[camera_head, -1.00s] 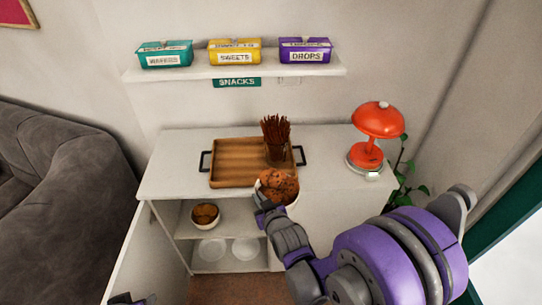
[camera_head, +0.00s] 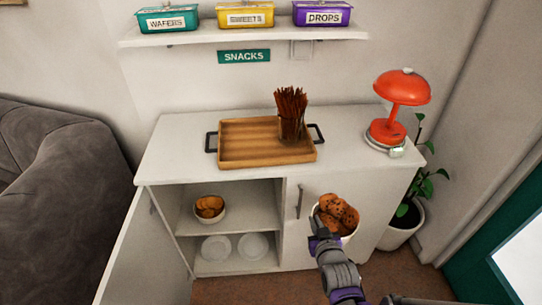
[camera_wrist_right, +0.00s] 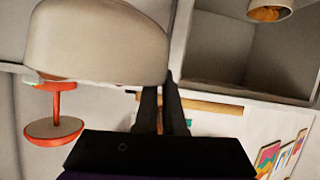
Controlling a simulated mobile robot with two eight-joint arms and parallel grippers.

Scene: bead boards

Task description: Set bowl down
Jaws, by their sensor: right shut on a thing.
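A white bowl of brown cookies (camera_head: 343,230) is in my right gripper (camera_head: 322,241), in front of the cabinet's closed right door and below the top's front edge in the head view. The gripper is shut on the bowl's left side, and the bowl looks roughly upright. In the right wrist view the bowl (camera_wrist_right: 95,42) fills the upper left, beside the dark fingers (camera_wrist_right: 160,108). The wooden tray (camera_head: 232,155) lies on the white cabinet top (camera_head: 172,160), with a glass of dark sticks (camera_head: 291,118) at its right end. My left gripper is not in view.
A red lamp (camera_head: 402,88) stands at the right end of the top. The top is clear between tray and lamp. The left door (camera_head: 140,250) is open; inside are a bowl of snacks (camera_head: 209,209) and plates (camera_head: 216,248). A plant (camera_head: 405,212) stands right.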

